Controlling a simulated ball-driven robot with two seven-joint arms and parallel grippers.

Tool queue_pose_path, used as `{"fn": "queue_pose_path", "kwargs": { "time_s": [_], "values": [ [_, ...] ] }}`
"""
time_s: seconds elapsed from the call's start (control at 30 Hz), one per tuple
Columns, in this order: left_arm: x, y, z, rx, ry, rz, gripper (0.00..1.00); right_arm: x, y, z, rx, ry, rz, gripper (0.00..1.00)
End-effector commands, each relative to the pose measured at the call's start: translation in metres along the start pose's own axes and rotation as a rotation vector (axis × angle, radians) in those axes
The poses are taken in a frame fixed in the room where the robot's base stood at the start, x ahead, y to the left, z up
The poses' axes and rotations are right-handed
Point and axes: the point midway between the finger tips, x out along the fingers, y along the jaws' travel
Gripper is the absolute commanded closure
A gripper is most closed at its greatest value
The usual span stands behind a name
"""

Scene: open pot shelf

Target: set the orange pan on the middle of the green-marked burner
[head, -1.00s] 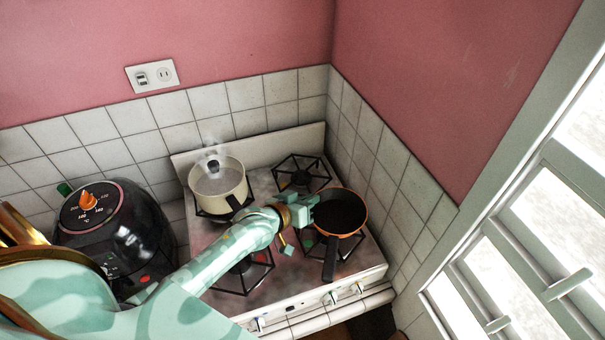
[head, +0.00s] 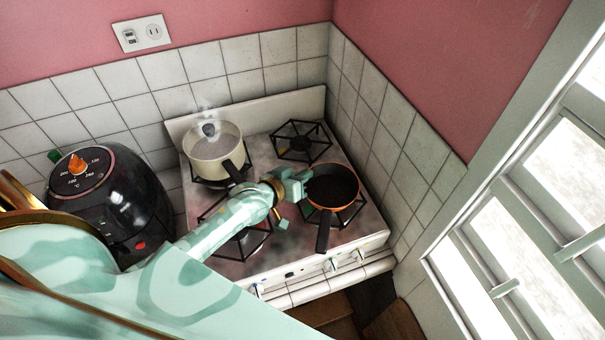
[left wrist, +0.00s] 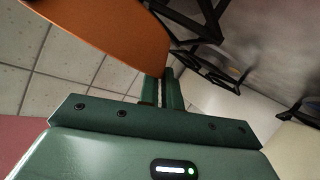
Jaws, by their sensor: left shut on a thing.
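The orange pan (head: 333,187), dark inside, is over the front right burner (head: 349,219), its black handle (head: 323,233) pointing to the stove's front. Part of that burner's black grate shows around the pan; I cannot tell whether the pan rests on it. My left gripper (head: 304,186) is shut on the pan's left rim. In the left wrist view its fingers (left wrist: 163,92) are close together at the edge of the orange pan wall (left wrist: 125,30). A green burner mark is not clear to me. My right gripper is not in view.
A cream pot (head: 213,158) steams on the back left burner. The back right burner (head: 301,142) is bare. My left arm passes over the front left burner (head: 240,238). A black air fryer (head: 110,205) stands left of the stove. Tiled wall (head: 405,175) is close on the right.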

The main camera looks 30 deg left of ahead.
Motion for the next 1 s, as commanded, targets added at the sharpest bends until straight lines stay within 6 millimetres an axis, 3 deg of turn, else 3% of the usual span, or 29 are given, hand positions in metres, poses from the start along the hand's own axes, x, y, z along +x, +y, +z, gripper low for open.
{"fn": "queue_pose_path", "kwargs": {
  "time_s": [1.0],
  "values": [
    [0.0003,-0.0005,0.0015,-0.002,0.004,0.002,1.0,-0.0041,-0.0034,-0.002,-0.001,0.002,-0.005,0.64]
  ]
}}
